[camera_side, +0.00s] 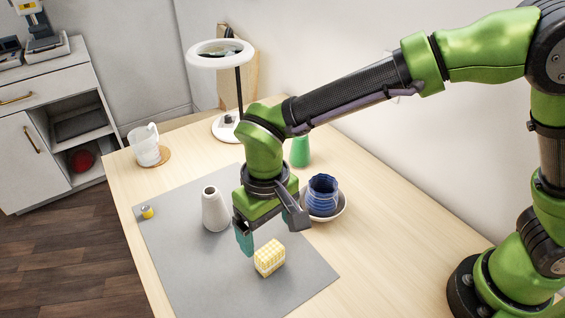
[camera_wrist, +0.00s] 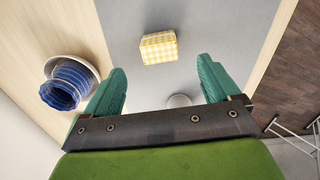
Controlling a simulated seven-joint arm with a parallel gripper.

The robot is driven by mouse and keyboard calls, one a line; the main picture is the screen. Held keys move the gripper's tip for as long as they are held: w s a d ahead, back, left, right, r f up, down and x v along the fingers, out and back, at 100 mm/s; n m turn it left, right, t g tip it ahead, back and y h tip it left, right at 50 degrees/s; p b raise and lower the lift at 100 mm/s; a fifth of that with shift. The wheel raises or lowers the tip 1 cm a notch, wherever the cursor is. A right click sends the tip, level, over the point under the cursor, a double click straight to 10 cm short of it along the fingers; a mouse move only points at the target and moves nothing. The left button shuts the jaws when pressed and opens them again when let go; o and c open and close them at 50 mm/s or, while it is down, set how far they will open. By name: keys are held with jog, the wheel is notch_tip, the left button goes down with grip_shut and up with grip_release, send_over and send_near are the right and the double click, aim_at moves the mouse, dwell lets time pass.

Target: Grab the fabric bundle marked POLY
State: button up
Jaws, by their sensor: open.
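A small yellow-and-white checked block (camera_side: 269,257), the only bundle-like thing in view, sits on the grey mat (camera_side: 190,282). No POLY mark can be read on it. It also shows in the wrist view (camera_wrist: 158,47), beyond the fingertips and between their lines. My gripper (camera_side: 268,232) is open and empty, with teal fingers. It hangs above the mat, close to the block and apart from it. The fingers show spread wide in the wrist view (camera_wrist: 160,88).
A white bottle-shaped vase (camera_side: 215,210) stands left of my gripper. A blue ribbed cup (camera_side: 323,192) stands in a bowl (camera_side: 341,211) to the right. A green object (camera_side: 300,152), ring lamp (camera_side: 221,54), white mug (camera_side: 144,148) and small yellow item (camera_side: 147,212) are farther off. The mat's front is clear.

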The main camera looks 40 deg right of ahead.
aim_at(269, 250)
notch_tip(269, 250, down, 10)
jog(key=shift+w+r, duration=0.15)
jog(key=shift+r, duration=0.1)
dwell(0.3)
jog(key=c, duration=1)
jog(key=shift+r, duration=0.15)
